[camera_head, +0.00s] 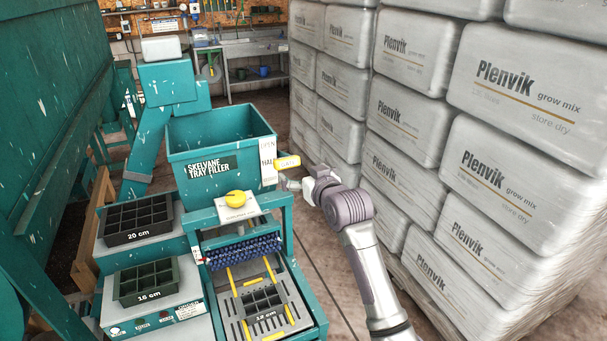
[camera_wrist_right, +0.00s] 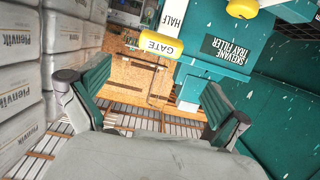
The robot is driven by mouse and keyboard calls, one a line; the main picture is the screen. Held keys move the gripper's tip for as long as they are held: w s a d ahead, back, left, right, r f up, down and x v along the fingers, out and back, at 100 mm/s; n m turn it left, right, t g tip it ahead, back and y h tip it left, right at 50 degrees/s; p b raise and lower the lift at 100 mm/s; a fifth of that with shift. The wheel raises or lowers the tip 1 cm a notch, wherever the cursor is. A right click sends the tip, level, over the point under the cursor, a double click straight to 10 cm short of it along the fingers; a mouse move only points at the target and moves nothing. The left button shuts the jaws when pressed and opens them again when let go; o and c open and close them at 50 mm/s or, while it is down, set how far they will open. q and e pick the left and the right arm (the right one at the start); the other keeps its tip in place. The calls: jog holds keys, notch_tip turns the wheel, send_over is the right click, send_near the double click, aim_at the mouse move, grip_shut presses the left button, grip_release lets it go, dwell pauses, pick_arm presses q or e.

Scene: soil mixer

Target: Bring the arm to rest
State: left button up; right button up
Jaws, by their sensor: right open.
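My right arm reaches up from the bottom of the head view, and its gripper (camera_head: 290,184) is beside the right side of the teal tray filler hopper (camera_head: 208,150). In the right wrist view the gripper (camera_wrist_right: 150,100) is open, its two fingers wide apart with nothing between them. The yellow gate handle (camera_head: 287,162) sticks out of the hopper's side near the gripper. It also shows in the right wrist view (camera_wrist_right: 161,43), beyond the fingers and apart from them. My left gripper is not in view.
Stacked Plenvik grow mix bags (camera_head: 400,110) form a wall close on the right. Black trays marked 20 cm (camera_head: 137,217) and 16 cm (camera_head: 146,279) sit on the left stands. A 12 cm tray (camera_head: 263,302) lies under the filler. A narrow floor strip separates machine and bags.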

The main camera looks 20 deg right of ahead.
dwell(0.4)
jog(key=s+a+f+g+b, duration=0.1)
jog(key=s+f+g, duration=0.1)
jog(key=f, duration=0.9)
jog(key=s+f+g, duration=0.1)
jog(key=f+g, duration=0.1)
jog(key=f, duration=1)
jog(key=s+f+g, duration=0.1)
jog(key=s+f, duration=0.3)
jog(key=f, duration=0.3)
jog(key=s+f+g+b, duration=0.1)
jog(key=s+f, duration=0.3)
jog(key=f, duration=0.3)
jog(key=s+a+f+g, duration=0.1)
jog(key=s+f, duration=0.3)
jog(key=f, duration=0.4)
jog(key=shift+s+n, duration=0.2)
jog(key=shift+n, duration=0.1)
jog(key=s+f+g+b, duration=0.1)
jog(key=s+f+g, duration=0.1)
jog(key=s+f, duration=0.6)
jog(key=s+f+n+g, duration=0.1)
jog(key=s+f+g, duration=0.2)
jog(key=s, duration=1.9)
jog(key=s+f+g+b, duration=0.1)
jog(key=s+f+g, duration=0.1)
jog(key=s+f, duration=1.2)
jog(key=shift+s+h+b, duration=0.3)
jog(key=shift+s+b, duration=0.05)
jog(key=shift+s, duration=0.15)
